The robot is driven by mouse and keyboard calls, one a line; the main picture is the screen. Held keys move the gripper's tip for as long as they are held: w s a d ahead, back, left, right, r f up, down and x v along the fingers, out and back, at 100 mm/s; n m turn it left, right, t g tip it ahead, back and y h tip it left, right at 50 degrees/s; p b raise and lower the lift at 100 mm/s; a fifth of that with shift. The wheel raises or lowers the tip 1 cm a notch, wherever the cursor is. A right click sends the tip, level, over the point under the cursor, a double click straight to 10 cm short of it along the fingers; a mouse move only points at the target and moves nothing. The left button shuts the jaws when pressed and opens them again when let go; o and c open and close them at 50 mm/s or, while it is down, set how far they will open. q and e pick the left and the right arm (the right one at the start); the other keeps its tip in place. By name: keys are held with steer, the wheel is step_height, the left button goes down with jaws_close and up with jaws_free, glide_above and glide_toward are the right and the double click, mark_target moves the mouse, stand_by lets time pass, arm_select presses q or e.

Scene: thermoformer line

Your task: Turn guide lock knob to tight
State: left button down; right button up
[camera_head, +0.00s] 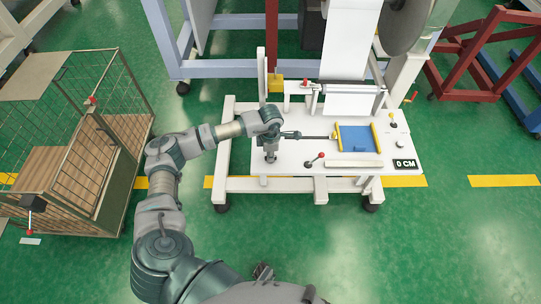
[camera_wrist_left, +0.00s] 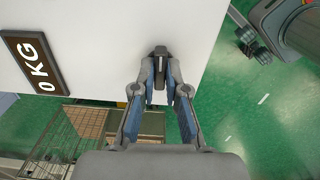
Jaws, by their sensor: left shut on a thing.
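My left gripper (camera_head: 270,155) points down over the left end of the white machine table (camera_head: 295,172). In the left wrist view, the fingers of my left gripper (camera_wrist_left: 160,88) are closed around a dark upright knob (camera_wrist_left: 160,52) with a pale stripe, near the white table's edge. The gripper hides the knob in the head view. Whether this is the guide lock knob, and which way it is turned, I cannot tell. A dark part of my body at the head view's bottom edge may be my right gripper, but its fingers are not clear.
A "0 KG" sign (camera_wrist_left: 33,62) shows in the wrist view. A wire cage cart (camera_head: 118,160) stands at left.

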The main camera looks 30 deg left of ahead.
arm_select(q)
steer(key=shift+w+m, duration=0.1)
steer(key=shift+m, duration=0.3)
arm_select(e)
steer(key=shift+w+r, duration=0.15)
steer(key=shift+r, duration=0.15)
arm_select(q)
steer(key=c, duration=1.4)
jaws_free()
steer(key=shift+c, duration=0.2)
steer(key=shift+o, duration=1.2)
steer(key=shift+w, duration=0.1)
arm_select(e)
steer(key=shift+w, duration=0.15)
arm_select(q)
steer(key=shift+r, duration=0.2)
step_height(320, 180, up, 11)
steer(key=shift+r, duration=0.15)
